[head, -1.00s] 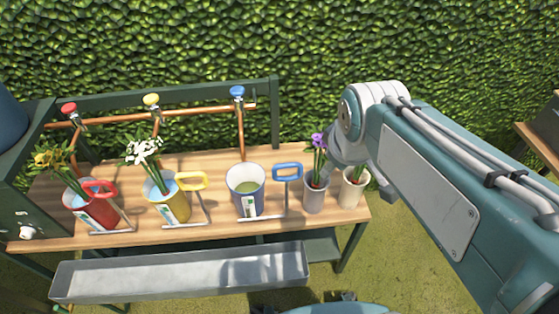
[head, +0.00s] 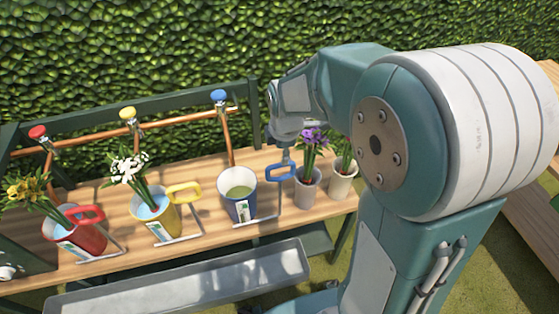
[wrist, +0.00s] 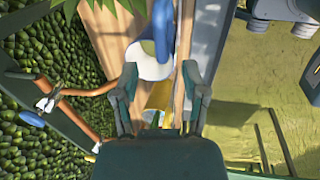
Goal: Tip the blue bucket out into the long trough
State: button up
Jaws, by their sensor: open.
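The blue bucket (head: 238,208) stands upright on the wooden bench, with greenish contents inside and a label on its front. Its blue loop handle (head: 280,172) sticks out on the right. The long grey trough (head: 185,282) lies along the front of the bench, lower down. My gripper (head: 286,152) is just above the blue handle in the head view, partly hidden by my arm. In the wrist view my gripper (wrist: 160,72) is open, with the blue handle (wrist: 183,30) and the white-and-blue bucket (wrist: 150,62) beyond and between its fingers. I cannot tell whether it touches the handle.
A yellow bucket (head: 160,222) and a red bucket (head: 72,240) with flowers stand left of the blue one. Potted purple flowers (head: 308,188) and a cream pot (head: 342,182) stand close on the right. Copper pipes with a blue tap (head: 219,96) rise behind.

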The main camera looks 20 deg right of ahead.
aim_at(280, 164)
jog(key=f, duration=0.2)
jog(key=w+f, duration=0.1)
jog(key=f, duration=0.2)
jog(key=shift+a+f, duration=0.1)
jog(key=shift+f, duration=0.2)
grip_shut()
